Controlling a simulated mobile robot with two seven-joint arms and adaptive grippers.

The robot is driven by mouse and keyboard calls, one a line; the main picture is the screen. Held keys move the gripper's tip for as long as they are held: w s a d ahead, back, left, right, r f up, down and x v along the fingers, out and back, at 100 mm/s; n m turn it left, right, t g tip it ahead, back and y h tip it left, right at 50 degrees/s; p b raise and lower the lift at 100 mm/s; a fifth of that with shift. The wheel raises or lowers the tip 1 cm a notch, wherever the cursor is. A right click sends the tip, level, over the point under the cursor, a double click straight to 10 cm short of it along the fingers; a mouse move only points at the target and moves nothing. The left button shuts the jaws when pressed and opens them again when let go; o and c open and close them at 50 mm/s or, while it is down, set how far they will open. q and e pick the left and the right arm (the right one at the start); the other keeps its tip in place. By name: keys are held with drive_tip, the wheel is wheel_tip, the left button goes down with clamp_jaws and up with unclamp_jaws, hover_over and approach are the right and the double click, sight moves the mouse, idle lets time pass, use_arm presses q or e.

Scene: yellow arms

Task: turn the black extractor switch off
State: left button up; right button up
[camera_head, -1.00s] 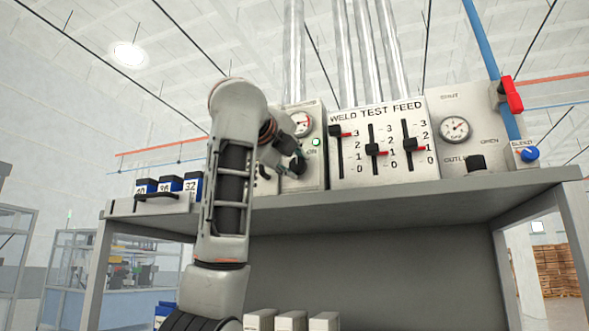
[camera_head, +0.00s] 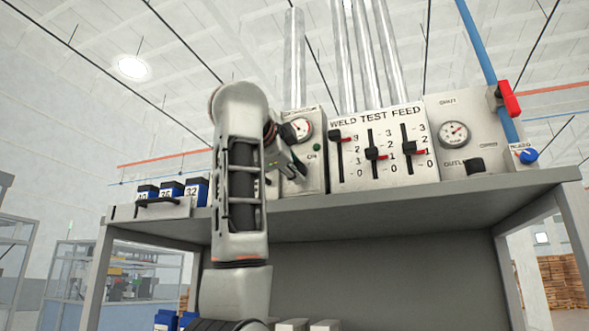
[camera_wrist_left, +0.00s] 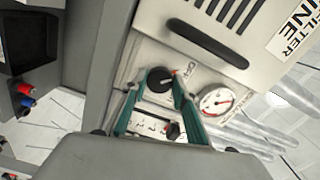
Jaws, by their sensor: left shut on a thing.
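The black extractor switch (camera_wrist_left: 160,78) is a round knob on a pale panel in the left wrist view. The teal fingers of my left gripper (camera_wrist_left: 156,80) lie on either side of it and are shut on it. In the head view my left gripper (camera_head: 293,166) is at the lower left of the extractor panel (camera_head: 313,177), and the switch is hidden behind it. A round gauge (camera_head: 298,129) sits above, and a small green lamp (camera_head: 316,147) beside it is dark. My right gripper is not in view.
The WELD TEST FEED panel (camera_head: 381,173) with three sliders stands just right. Further right are another gauge panel (camera_head: 468,107), a red handle (camera_head: 509,98) and a blue knob (camera_head: 528,156). Dark numbered blocks (camera_head: 196,189) stand left on the grey shelf (camera_head: 410,207).

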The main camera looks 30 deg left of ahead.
use_arm(q)
drive_tip(key=shift+n, duration=0.3)
drive_tip(key=o, duration=1.1)
drive_tip(key=shift+s, duration=0.15)
drive_tip(key=v, duration=1.1)
drive_tip(key=shift+s+d, duration=0.2)
drive_tip(key=shift+s, duration=0.15)
